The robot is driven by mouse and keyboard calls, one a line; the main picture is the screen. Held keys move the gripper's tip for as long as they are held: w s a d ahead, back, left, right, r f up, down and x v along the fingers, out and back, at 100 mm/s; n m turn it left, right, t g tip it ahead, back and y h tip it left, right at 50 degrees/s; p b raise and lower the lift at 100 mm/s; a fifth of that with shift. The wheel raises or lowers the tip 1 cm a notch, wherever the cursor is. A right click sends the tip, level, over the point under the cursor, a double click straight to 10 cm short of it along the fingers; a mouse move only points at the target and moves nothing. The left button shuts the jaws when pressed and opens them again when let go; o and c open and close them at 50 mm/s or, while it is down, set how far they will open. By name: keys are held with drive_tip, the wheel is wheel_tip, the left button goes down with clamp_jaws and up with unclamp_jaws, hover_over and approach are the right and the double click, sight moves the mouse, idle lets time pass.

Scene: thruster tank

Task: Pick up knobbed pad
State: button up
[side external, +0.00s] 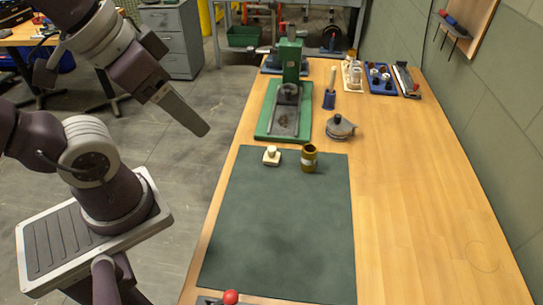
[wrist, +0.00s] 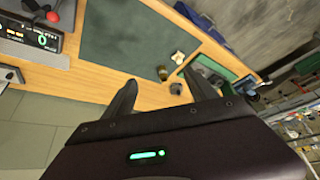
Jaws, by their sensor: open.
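A small cream square pad with a round knob on top (side external: 271,155) sits at the far left corner of the dark green mat (side external: 280,225). It also shows in the wrist view as a small pale shape (wrist: 177,57), beyond the fingers. My gripper (side external: 203,130) is up in the air, left of the table edge and apart from the pad. In the wrist view, my gripper's two dark fingers (wrist: 160,77) are spread, with nothing held between them.
An olive cup-like part with a pale band (side external: 309,160) stands just right of the pad. A green press (side external: 284,105) stands behind, with a grey black-knobbed part (side external: 340,129) to its right. A blue tray (side external: 381,80) lies farther back. The mat's middle is clear.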

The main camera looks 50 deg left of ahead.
drive_tip(key=shift+o, duration=0.8)
